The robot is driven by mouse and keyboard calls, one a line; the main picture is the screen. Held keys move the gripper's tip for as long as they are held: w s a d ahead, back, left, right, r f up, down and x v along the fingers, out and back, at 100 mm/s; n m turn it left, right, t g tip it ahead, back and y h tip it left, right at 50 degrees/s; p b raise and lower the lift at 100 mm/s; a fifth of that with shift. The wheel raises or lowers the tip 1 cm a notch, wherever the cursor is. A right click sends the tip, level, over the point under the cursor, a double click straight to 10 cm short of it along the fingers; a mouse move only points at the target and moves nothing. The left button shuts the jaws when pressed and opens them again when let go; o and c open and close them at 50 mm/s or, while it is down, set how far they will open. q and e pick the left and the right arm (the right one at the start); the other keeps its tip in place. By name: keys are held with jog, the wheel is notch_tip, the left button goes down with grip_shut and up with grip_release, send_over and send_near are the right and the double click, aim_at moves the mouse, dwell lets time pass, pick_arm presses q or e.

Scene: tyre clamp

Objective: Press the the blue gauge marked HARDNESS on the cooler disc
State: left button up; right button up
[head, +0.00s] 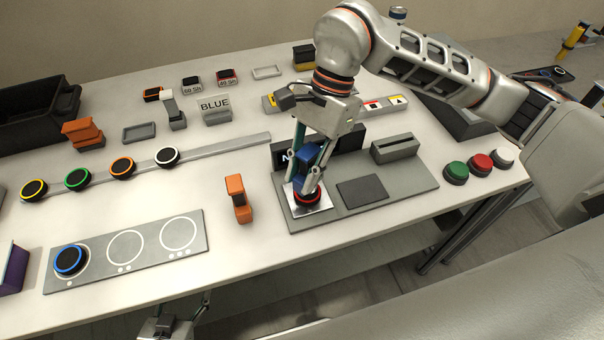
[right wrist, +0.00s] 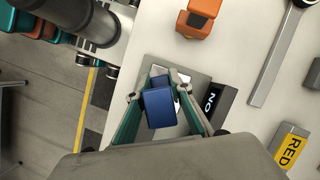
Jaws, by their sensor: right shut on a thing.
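My right gripper (head: 309,186) is shut on the blue gauge (head: 307,156) and points down. The gauge also shows between the fingers in the right wrist view (right wrist: 158,108); no HARDNESS marking is readable. Right below is a black disc with a red ring (head: 308,197), on a pale square plate at the left of a grey fixture (head: 400,195). I cannot tell whether the gauge touches this disc. A blue-ringed disc (head: 69,260) lies in the left circle of a grey three-circle plate (head: 150,250).
Several ringed discs, including a white-ringed one (head: 167,156), line the left side. An orange gauge-like block (head: 239,200) stands left of the fixture. Green (head: 456,172), red (head: 481,165) and white buttons are at the right. The front-centre table is clear.

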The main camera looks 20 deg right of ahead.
aim_at(302, 156)
jog(key=shift+r+p, duration=0.95)
jog(key=shift+r, duration=1.65)
